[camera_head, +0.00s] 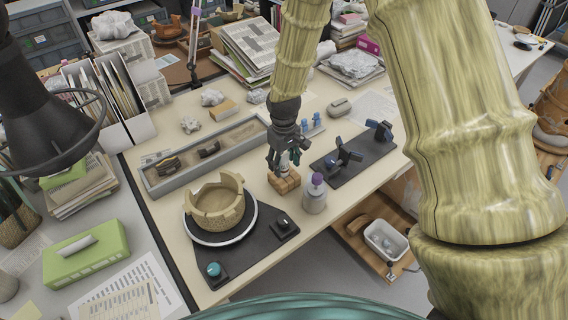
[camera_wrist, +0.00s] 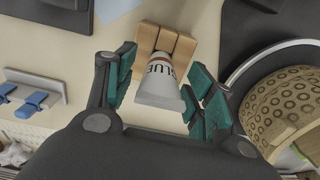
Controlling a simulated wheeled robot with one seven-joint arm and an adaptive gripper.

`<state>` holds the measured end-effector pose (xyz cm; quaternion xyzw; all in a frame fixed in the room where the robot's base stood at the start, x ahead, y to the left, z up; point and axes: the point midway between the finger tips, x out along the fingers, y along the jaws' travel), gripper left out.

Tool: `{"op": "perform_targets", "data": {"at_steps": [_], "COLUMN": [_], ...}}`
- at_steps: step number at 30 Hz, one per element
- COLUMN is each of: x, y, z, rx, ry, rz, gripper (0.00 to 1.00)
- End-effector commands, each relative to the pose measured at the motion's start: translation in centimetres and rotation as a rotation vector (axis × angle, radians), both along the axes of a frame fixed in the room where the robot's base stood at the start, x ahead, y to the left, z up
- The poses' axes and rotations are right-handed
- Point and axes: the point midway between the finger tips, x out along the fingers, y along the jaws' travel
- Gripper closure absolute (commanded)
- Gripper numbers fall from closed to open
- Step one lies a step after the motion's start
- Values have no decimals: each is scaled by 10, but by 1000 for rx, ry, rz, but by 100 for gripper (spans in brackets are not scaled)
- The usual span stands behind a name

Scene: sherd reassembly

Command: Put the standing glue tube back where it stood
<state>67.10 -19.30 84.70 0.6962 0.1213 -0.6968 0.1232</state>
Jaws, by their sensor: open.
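The glue tube (camera_wrist: 160,84) is white with the dark letters "GLUE". In the wrist view it is upright at the slotted wooden block (camera_wrist: 166,44), its far end meeting the block. My gripper (camera_wrist: 159,72) is open, with one green-padded finger on each side of the tube and a visible gap on both sides. In the head view my gripper (camera_head: 286,158) is directly above the wooden block (camera_head: 284,183), and only a small pale part of the tube shows under the fingers. How deep the tube sits in the block is hidden.
A partly rebuilt pot (camera_head: 216,204) rests on a round turntable to the left. A long grey tray (camera_head: 160,188) lies behind, and a dark mat with blue clamps (camera_head: 352,160) lies right.

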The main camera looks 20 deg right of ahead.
Motion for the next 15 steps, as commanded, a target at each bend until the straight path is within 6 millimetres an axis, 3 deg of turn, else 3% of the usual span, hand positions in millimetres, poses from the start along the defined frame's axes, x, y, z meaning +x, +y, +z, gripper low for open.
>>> {"op": "perform_targets", "data": {"at_steps": [15], "x": [0], "y": [0], "z": [81], "rx": [0], "ry": [-2], "rz": [0], "gripper": [46]}}
